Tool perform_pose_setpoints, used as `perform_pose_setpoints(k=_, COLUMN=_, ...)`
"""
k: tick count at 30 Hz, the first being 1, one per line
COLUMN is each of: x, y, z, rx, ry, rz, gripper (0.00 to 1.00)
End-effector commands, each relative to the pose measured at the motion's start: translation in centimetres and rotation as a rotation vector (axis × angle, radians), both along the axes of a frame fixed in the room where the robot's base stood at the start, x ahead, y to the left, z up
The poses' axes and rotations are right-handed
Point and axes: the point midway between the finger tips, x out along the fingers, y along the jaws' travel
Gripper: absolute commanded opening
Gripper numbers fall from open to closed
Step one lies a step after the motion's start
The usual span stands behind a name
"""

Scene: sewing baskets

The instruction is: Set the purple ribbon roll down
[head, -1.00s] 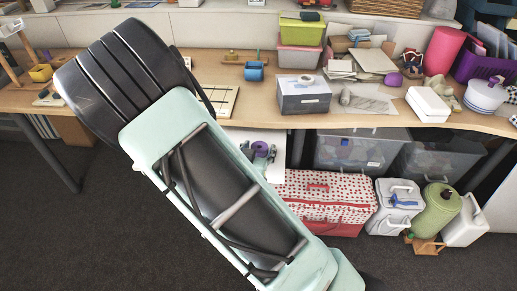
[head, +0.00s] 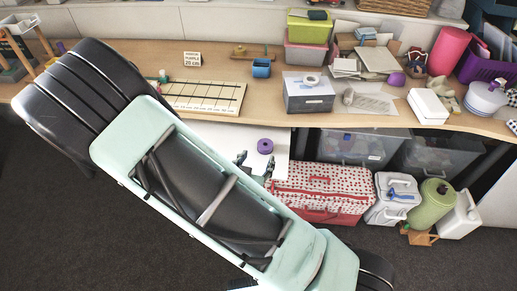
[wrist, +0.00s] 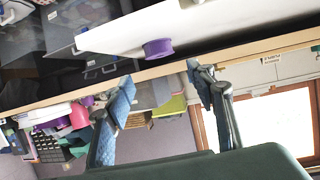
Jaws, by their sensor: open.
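The purple ribbon roll (head: 265,146) lies on a white surface (head: 212,140) just below the front edge of the wooden table. In the wrist view the roll (wrist: 158,48) rests on the white slab (wrist: 190,25), beyond my fingertips. My gripper (head: 255,164) is open, with its dark fingertips just in front of the roll and apart from it. In the wrist view my two blue-padded fingers (wrist: 162,88) are spread with nothing between them. My arm hides part of the white surface and of the table's left side.
On the wooden table (head: 275,112) are a ruled board (head: 205,97), a blue roll (head: 262,68) and a grey box (head: 308,92). A red-dotted sewing basket (head: 320,188) stands at right below the white surface. Clear bins (head: 360,147) sit under the table.

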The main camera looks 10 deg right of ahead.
Motion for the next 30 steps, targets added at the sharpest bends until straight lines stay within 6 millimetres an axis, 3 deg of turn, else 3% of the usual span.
perform_pose_setpoints(k=9, x=-1.4, y=0.6, z=0.7, rx=0.0, ry=-0.001, rz=0.0, gripper=0.51)
perform_pose_setpoints(k=25, x=-1.5, y=0.7, z=0.7, rx=0.0, ry=-0.001, rz=0.0, gripper=0.51)
perform_pose_setpoints(k=30, x=0.3, y=2.5, z=1.3, rx=0.048, ry=-0.003, rz=0.023, gripper=0.51)
